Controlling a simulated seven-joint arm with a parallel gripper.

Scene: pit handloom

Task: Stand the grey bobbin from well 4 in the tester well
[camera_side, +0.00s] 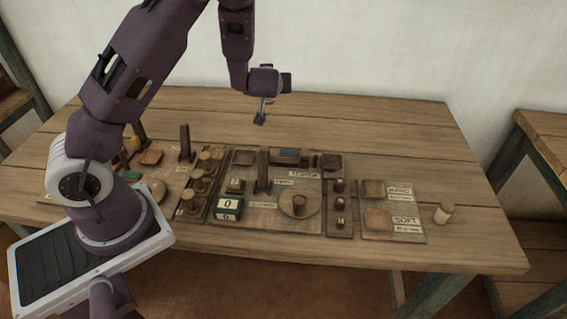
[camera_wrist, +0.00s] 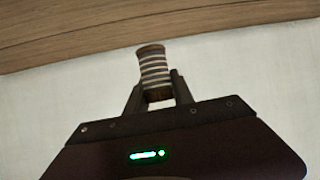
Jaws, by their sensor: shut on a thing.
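My gripper (camera_side: 264,104) is raised above the back part of the table, well above the boards. In the side view the bobbin is too small to make out clearly. The tester board (camera_side: 262,208), labelled TESTER, lies mid-table below the gripper. It carries a round disc (camera_side: 313,208) with a dark piece at its middle; I cannot tell which part is the tester well. A rack (camera_side: 197,207) holding several bobbins lies left of it.
A box showing 0 (camera_side: 228,205) and a dark post (camera_side: 263,170) stand on the tester board. Trays labelled HARD (camera_side: 373,189) and SOFT (camera_side: 378,218) lie right. A pale-topped cylinder (camera_side: 444,213) stands near the right end. The back of the table is clear.

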